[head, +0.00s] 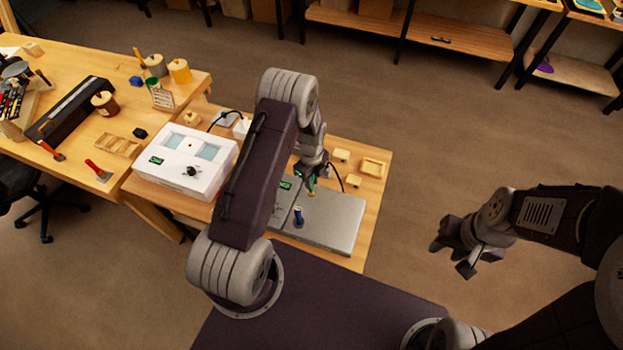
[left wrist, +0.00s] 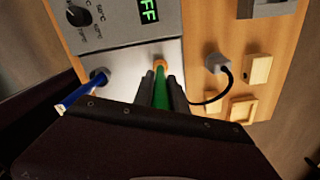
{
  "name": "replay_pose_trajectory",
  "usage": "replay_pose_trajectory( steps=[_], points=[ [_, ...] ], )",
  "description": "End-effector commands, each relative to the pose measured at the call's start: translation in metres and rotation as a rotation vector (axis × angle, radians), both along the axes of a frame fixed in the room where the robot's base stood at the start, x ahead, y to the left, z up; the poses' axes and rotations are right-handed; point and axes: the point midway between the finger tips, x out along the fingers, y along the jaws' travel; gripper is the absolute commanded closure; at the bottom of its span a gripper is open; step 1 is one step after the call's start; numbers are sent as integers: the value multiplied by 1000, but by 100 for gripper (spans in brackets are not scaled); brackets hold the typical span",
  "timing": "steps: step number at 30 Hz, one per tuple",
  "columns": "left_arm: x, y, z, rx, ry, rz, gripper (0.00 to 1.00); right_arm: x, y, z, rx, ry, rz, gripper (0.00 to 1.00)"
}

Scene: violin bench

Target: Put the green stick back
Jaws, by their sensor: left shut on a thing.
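The green stick (left wrist: 161,95) is between the two fingers of my left gripper (left wrist: 162,88) in the left wrist view. Its far end meets a small orange ring or collar on the grey metal plate (left wrist: 140,60); I cannot tell whether it is inserted. In the head view my left gripper (head: 311,186) is over the grey plate (head: 335,222), and only a bit of green shows. A blue stick (head: 298,214) stands tilted in a dark round holder on the plate; it also shows in the left wrist view (left wrist: 80,96). My right gripper (head: 455,258) is open and empty, off to the right.
A white box (head: 187,160) with a black knob stands left of the plate. A black cable runs beside my left gripper. A cluttered bench (head: 180,110) is at the left.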

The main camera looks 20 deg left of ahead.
Motion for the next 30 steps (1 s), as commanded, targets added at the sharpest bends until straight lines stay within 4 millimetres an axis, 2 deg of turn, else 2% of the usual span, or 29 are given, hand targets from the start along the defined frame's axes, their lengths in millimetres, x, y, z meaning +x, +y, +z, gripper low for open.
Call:
replay_pose_trajectory(
  steps=[11,12,14,23,25,28,30],
  points=[
    [0,0,-8,0,-2,0,100,0,0,-3,0,0,0,64],
    [0,0,-7,0,-2,0,77,0,0,-3,0,0,0,64],
    [0,0,-6,0,-2,0,61,0,0,-2,0,0,0,64],
    [0,0,-5,0,-2,0,61,0,0,-1,0,0,0,64],
    [0,0,0,0,-2,0,61,0,0,4,0,0,0,64],
    [2,0,9,0,-5,0,61,0,0,-4,0,0,0,64],
    [2,0,23,1,-7,0,61,0,0,-9,0,0,0,64]
  ],
)
